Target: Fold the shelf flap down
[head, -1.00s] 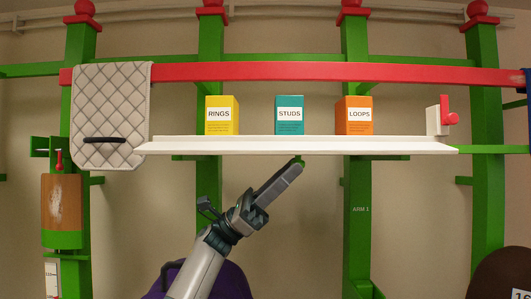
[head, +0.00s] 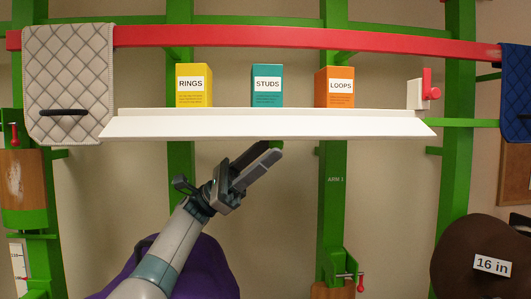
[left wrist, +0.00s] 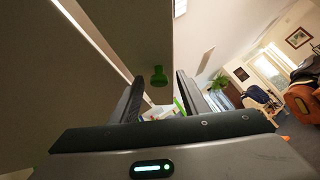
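The white shelf flap (head: 270,128) spans the front of the shelf in the head view, a long pale panel facing me. My left gripper (head: 262,156) is just below it, pointing up and right. A green knob (left wrist: 158,77) shows in the left wrist view on a pale surface, between and beyond the fingertips of my left gripper (left wrist: 160,92). The fingers are apart and hold nothing. I cannot tell whether they touch the knob. My right gripper is not in view.
A yellow RINGS box (head: 193,87), a teal STUDS box (head: 267,87) and an orange LOOPS box (head: 334,88) stand on the shelf. A white block with a red handle (head: 428,88) is at its right end. A quilted grey pad (head: 70,80) hangs at left; a brown 16 in saddle (head: 480,245) is lower right.

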